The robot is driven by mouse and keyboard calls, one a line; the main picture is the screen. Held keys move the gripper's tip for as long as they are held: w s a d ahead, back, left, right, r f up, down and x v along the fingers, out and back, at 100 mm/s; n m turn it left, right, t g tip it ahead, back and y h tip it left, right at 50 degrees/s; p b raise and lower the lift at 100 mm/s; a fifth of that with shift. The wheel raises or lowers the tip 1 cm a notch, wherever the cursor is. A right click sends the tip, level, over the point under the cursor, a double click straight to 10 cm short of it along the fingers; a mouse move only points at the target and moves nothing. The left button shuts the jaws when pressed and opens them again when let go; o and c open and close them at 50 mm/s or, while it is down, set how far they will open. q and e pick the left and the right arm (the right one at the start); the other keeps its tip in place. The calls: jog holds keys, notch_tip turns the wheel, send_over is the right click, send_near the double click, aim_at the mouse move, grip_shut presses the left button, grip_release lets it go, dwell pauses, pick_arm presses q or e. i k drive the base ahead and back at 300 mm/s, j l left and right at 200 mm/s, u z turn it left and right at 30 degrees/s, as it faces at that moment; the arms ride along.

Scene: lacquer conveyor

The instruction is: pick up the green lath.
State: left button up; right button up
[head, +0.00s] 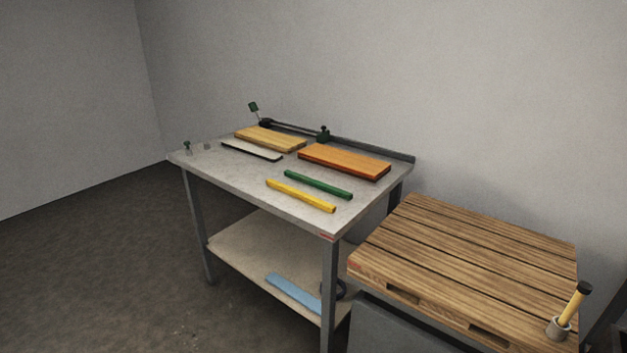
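The green lath (318,185) is a thin, straight strip lying flat on the grey top of the workbench (219,172). It lies between a yellow lath (300,196) in front of it and an orange-brown board (344,161) behind it, apart from both. Nothing covers it. Neither of my grippers is in view.
A pale wooden board (270,138) and a thin dark-edged plate (251,150) lie at the bench's left. A dark rail (366,147) runs along the back edge. A blue piece (293,293) lies on the lower shelf.

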aim_at(340, 193)
jog(key=i+j+z, duration=0.1)
jog(key=j, duration=0.25)
jog(key=i+j+z, duration=0.1)
jog(key=i+j, duration=0.2)
jog(key=i+j+z, duration=0.1)
jog(key=j, duration=0.4)
jog(key=i+j, duration=0.25)
jog(key=j, duration=0.2)
jog(key=i+j+z, duration=0.15)
jog(key=j, duration=0.25)
jog(key=i+j+z, duration=0.1)
jog(key=j, duration=0.35)
jog(key=i+j+z, duration=0.1)
jog(key=j, duration=0.35)
jog(key=i+j+z, duration=0.1)
jog(key=i+j, duration=0.15)
jog(key=j, duration=0.2)
